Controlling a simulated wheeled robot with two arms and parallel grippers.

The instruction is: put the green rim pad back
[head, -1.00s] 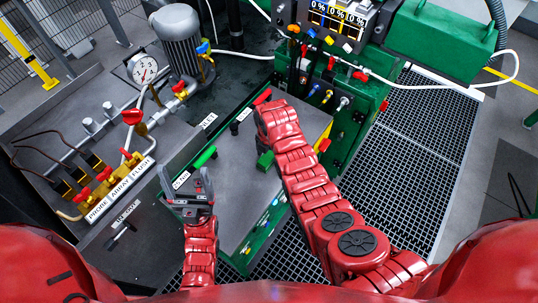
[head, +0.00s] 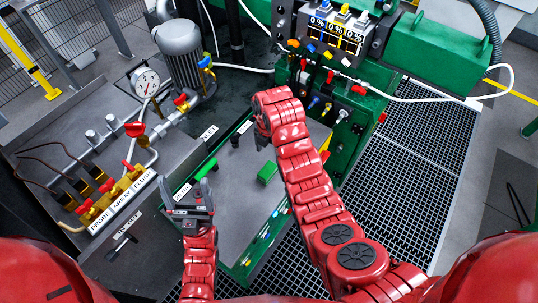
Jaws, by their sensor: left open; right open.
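Two green pieces show on the grey bench top (head: 236,215). One is a green block (head: 267,172) near the middle, beside my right forearm. The other is a slim green bar (head: 206,168) by the left edge, near a white label. I cannot tell for certain which is the rim pad. My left gripper (head: 187,190) is open and empty, with its fingers pointing away from me, just short of the green bar. My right gripper (head: 249,139) is open over the far part of the bench top, beyond the green block; its fingers are partly hidden by its wrist.
A green machine with coloured plugs and a display (head: 337,38) stands at the back. On the left, a dark bench carries a pressure gauge (head: 145,80), a motor (head: 180,50) and brass valves (head: 112,195). Floor grating (head: 420,150) lies to the right.

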